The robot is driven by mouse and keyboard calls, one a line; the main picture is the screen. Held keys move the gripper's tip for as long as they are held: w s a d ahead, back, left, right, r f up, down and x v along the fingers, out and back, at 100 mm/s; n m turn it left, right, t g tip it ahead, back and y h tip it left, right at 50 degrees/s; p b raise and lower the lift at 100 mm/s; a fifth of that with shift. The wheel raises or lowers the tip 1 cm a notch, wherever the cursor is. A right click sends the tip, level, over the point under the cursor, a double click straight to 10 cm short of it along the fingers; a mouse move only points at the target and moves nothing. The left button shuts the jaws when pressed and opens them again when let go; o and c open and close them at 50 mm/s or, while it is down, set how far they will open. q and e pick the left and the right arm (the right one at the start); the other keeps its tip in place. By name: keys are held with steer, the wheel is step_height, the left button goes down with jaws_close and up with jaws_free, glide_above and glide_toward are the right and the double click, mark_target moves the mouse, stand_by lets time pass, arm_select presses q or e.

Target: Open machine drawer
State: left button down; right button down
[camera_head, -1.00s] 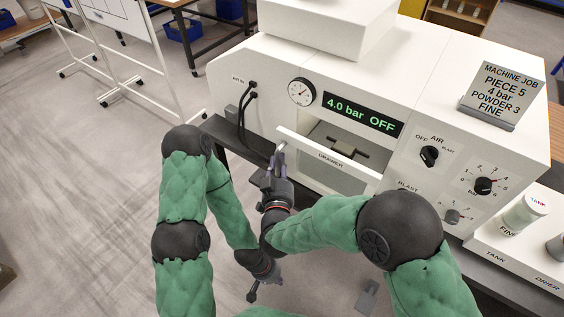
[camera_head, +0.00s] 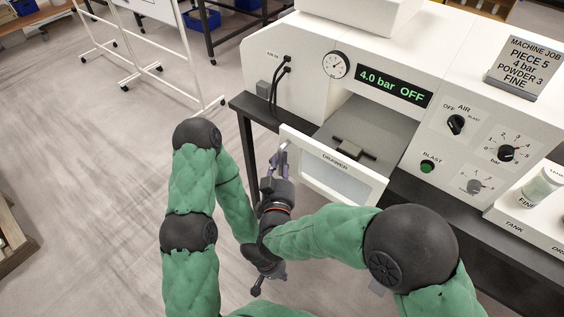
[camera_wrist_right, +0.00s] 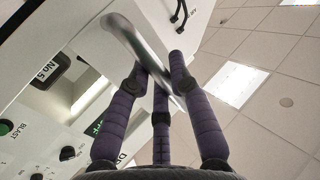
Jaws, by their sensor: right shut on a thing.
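The white machine's drawer (camera_head: 345,182) stands pulled out, with its "DRAWER" label along the top edge of its front. Its grey inside shows, with a dark fixture (camera_head: 355,150) in it. My right gripper (camera_head: 279,158) is at the left end of the drawer front, shut on the handle. In the right wrist view, the purple fingers (camera_wrist_right: 160,78) close around the silver bar handle (camera_wrist_right: 135,42). My left gripper (camera_head: 268,284) hangs low, below the right one and away from the drawer; its jaws are too small to read.
The machine (camera_head: 425,55) shows "4.0 bar OFF" and has knobs and a green BLAST button (camera_head: 427,166) at right. A job card (camera_head: 522,62) stands on top. A dark table (camera_head: 460,208) carries it. The floor at left is clear up to a white wheeled stand (camera_head: 160,55).

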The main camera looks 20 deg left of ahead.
steer(key=c, duration=1.1)
jaws_free()
steer(key=shift+r, duration=0.1)
